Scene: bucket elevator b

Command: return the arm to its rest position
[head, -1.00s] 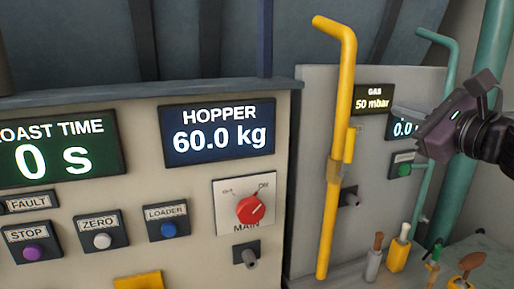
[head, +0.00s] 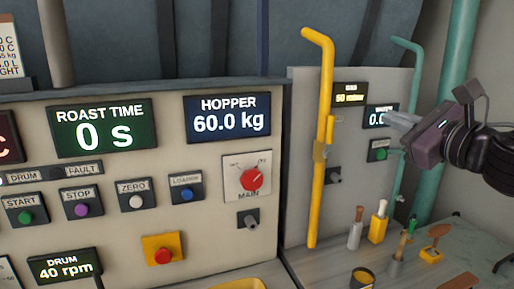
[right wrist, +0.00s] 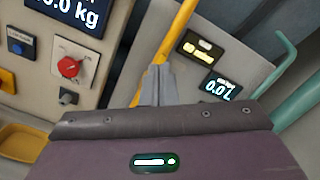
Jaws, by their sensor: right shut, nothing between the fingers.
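My right gripper (head: 392,118) is on the right side of the head view, raised in front of the grey panel with the gas display. Its grey fingers point left and are shut, with nothing held. In the right wrist view the closed fingers (right wrist: 158,86) overlap the yellow pipe (right wrist: 176,34) in the picture; I cannot tell the gap between them. The dark purple gripper body fills the lower part of that view. The black wrist of my right arm (head: 497,155) leaves at the right edge. My left gripper does not show.
A beige control panel (head: 130,222) with displays and buttons stands at left, with a red MAIN knob (head: 252,179). A yellow pipe (head: 318,190) and teal pipe (head: 462,70) rise at right. Below my gripper, brushes and a scoop (head: 437,231) stand on a grey counter (head: 330,266).

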